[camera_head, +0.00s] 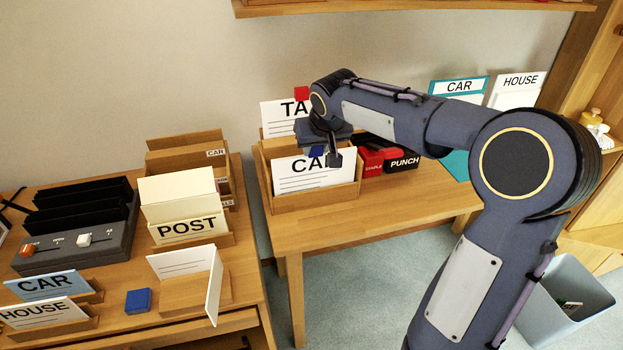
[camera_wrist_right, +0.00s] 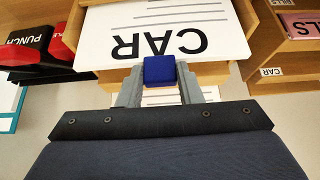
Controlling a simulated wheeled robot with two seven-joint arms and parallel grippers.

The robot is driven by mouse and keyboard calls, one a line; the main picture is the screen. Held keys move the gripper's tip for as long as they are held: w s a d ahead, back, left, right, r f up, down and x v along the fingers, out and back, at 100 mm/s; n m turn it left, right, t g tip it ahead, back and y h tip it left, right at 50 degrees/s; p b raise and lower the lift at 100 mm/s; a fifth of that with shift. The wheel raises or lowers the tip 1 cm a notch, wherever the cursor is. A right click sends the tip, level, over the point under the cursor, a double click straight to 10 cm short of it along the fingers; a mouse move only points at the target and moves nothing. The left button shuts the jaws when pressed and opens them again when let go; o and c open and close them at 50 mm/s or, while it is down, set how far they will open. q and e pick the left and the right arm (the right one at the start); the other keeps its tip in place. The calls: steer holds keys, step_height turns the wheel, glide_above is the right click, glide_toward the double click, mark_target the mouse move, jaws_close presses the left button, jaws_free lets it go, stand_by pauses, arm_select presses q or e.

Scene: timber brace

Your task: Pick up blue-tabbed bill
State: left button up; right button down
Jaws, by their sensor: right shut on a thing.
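The blue-tabbed bill (camera_head: 300,178) is a white card marked CAR, standing in the front of a wooden box (camera_head: 318,201) on the back table. In the right wrist view the bill (camera_wrist_right: 175,30) shows upside down, with its blue tab (camera_wrist_right: 159,70) at the near edge. My right gripper (camera_wrist_right: 160,82) is shut on the blue tab from above. In the head view the right gripper (camera_head: 325,152) hides part of the lettering. A card marked TA, with a red tab (camera_head: 301,93), stands behind it in the box. My left gripper is not in view.
A red stapler (camera_head: 370,162) and a black-and-red punch (camera_head: 402,161) sit close right of the box. CAR (camera_head: 458,87) and HOUSE (camera_head: 516,90) folders stand farther right. The left desk holds card holders and a blue block (camera_head: 138,300). The table front is clear.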

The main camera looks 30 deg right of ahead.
steer(key=shift+r+p, duration=0.8)
steer(key=shift+r, duration=0.5)
step_height(320, 180, up, 8)
steer(key=p, duration=0.6)
steer(key=shift+p, duration=0.4)
